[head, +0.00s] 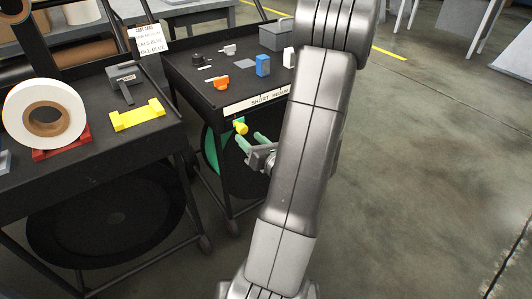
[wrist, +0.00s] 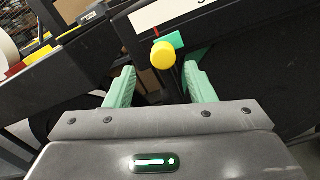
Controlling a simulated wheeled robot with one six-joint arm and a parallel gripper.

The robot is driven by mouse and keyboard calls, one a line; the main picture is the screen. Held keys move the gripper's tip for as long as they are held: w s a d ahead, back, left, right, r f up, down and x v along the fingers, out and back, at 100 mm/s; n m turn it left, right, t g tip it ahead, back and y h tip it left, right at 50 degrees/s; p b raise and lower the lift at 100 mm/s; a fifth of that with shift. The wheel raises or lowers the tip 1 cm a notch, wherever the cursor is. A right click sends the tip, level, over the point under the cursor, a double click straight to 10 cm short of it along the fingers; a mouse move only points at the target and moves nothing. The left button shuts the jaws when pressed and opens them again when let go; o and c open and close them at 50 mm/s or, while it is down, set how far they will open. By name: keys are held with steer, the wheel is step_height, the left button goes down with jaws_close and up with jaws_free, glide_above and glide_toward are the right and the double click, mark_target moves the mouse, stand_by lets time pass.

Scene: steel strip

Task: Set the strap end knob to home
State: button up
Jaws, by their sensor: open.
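The yellow knob (head: 240,127) sticks out from the front of the right cart, just below its labelled edge. It also shows in the wrist view (wrist: 163,56), with a green piece (wrist: 172,41) behind it and a small red mark near it. My gripper (head: 251,140) has green fingers and is just in front of and slightly below the knob. In the wrist view my gripper (wrist: 160,74) is open, and the knob appears beyond and between the fingertips. The fingers look apart from the knob. Which setting the knob is at cannot be read.
A white label strip (head: 257,101) runs along the right cart's top edge; my arm covers part of it. On that cart are an orange piece (head: 217,82), a blue block (head: 263,65) and a grey box. The left cart holds a white roll (head: 45,92) and a yellow cradle (head: 137,115).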

mark_target(243, 132)
steer(key=v, duration=0.8)
steer(key=shift+p, duration=0.3)
steer(key=b+x, duration=0.1)
steer(key=x, duration=1.2)
steer(key=shift+w+a, duration=0.2)
steer(key=shift+w, duration=0.1)
steer(key=shift+s, duration=0.1)
